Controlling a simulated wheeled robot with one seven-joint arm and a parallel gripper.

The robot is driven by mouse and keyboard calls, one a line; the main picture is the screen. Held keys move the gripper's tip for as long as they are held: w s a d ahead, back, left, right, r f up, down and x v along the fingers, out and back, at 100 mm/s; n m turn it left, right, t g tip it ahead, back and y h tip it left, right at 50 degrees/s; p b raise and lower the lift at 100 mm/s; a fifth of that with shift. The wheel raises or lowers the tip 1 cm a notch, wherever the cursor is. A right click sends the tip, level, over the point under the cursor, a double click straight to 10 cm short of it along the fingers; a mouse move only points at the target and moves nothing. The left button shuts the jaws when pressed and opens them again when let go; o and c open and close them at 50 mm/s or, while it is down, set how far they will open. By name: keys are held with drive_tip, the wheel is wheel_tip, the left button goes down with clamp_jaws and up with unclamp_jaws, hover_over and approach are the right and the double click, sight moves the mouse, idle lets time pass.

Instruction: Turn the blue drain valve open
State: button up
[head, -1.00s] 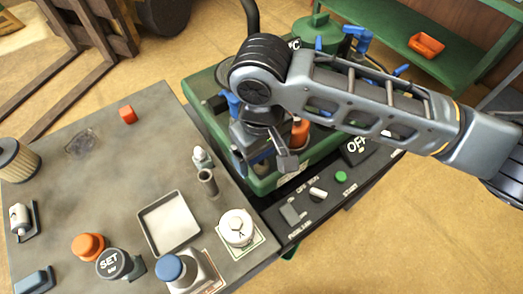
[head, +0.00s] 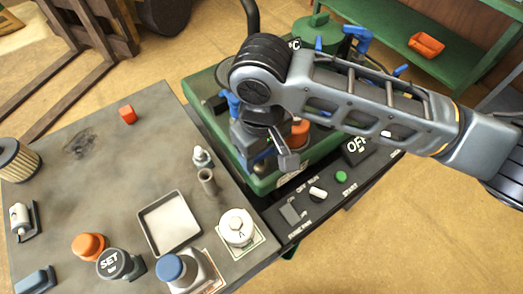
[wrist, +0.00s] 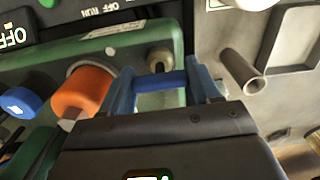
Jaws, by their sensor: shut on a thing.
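The blue drain valve handle (wrist: 160,82) shows as a short blue bar lying across between my fingertips in the wrist view. The handle cannot be made out clearly there.
An orange cylinder (wrist: 80,92) stands close left of my fingers, with a blue knob (wrist: 18,102) beyond it. The bench (head: 90,190) at left carries a metal tray (head: 168,222) and an upright tube (head: 207,181). A switch panel (head: 325,192) borders the deck.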

drive_tip(key=n, duration=0.4)
drive_tip(key=shift+p, duration=0.4)
drive_tip(key=n, duration=0.4)
drive_tip(key=shift+n, duration=0.3)
drive_tip(key=n, duration=0.4)
drive_tip(key=shift+n, duration=0.3)
drive_tip(key=shift+n+b, duration=0.7)
drive_tip(key=shift+n, duration=1.6)
drive_tip(key=o, duration=1.1)
drive_tip(key=shift+c, duration=0.2)
